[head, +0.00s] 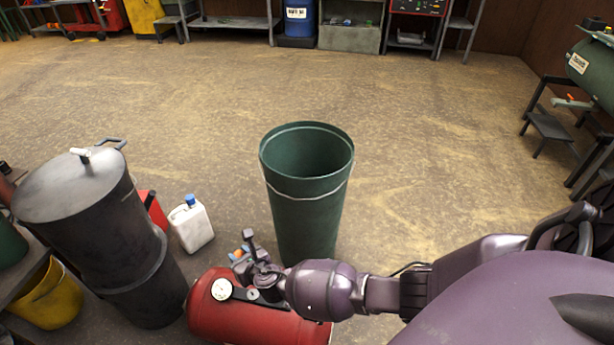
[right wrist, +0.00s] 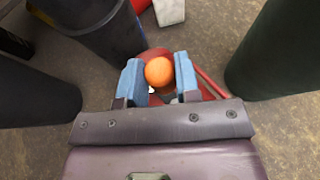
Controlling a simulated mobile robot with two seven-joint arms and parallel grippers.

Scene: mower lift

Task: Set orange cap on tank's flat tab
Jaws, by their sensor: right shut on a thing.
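The red tank (head: 258,322) lies on its side on the floor, with a round white gauge and a dark flat piece on top. My right gripper (head: 240,254) is above the tank's upper left part. In the right wrist view, my right gripper (right wrist: 159,80) is shut on the orange cap (right wrist: 159,71), which sits between its two blue fingers. I cannot tell whether the cap touches the tank. The tank's flat tab is not clear in the wrist view. My left gripper is not in view.
A tall green bin (head: 307,205) stands just behind the tank. A dark lidded drum (head: 95,235) stands to the left, with a white jug (head: 191,224) with a blue cap near it. A yellow bucket (head: 48,300) is at the far left. The floor beyond is open.

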